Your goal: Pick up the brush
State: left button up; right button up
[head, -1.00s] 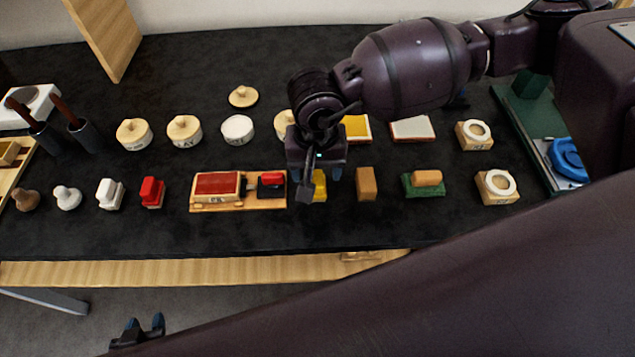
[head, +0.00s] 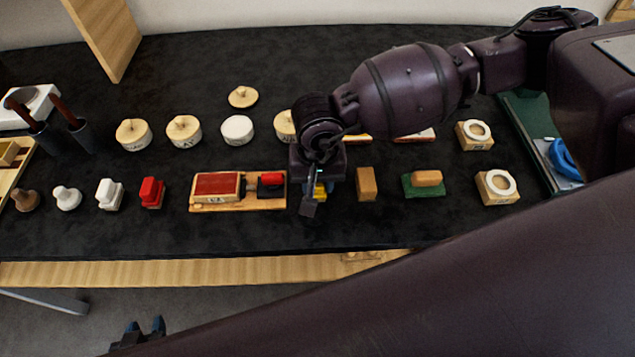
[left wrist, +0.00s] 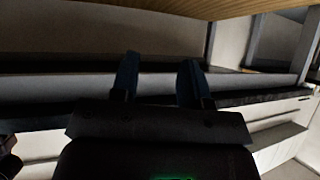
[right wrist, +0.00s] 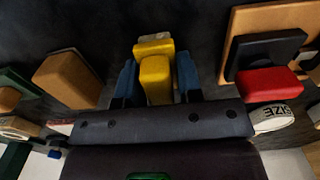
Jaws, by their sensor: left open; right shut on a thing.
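A small yellow piece (head: 320,190), which I take for the brush, is in the front row on the black table, mostly hidden by my right gripper in the head view. In the right wrist view the yellow piece (right wrist: 156,80) has a raised block and a wider, paler end. The blue fingers of my right gripper (right wrist: 157,78) are shut on its two sides. Whether it touches the table is unclear. My left gripper (head: 145,327) is open and empty, low in front of the table; the left wrist view shows its two fingers apart (left wrist: 158,75).
Left of the yellow piece is a wooden board with a red pad and a red-and-black block (head: 271,180). Right of it stand a tan block (head: 366,184) and a tan-topped green piece (head: 423,184). Round wooden lidded pots (head: 184,131) stand behind. The wooden table edge (head: 200,272) is in front.

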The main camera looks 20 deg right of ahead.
notch_tip(320, 180, up, 20)
jog(key=shift+p, duration=0.4)
dwell(0.3)
jog(key=o, duration=0.4)
jog(key=c, duration=0.3)
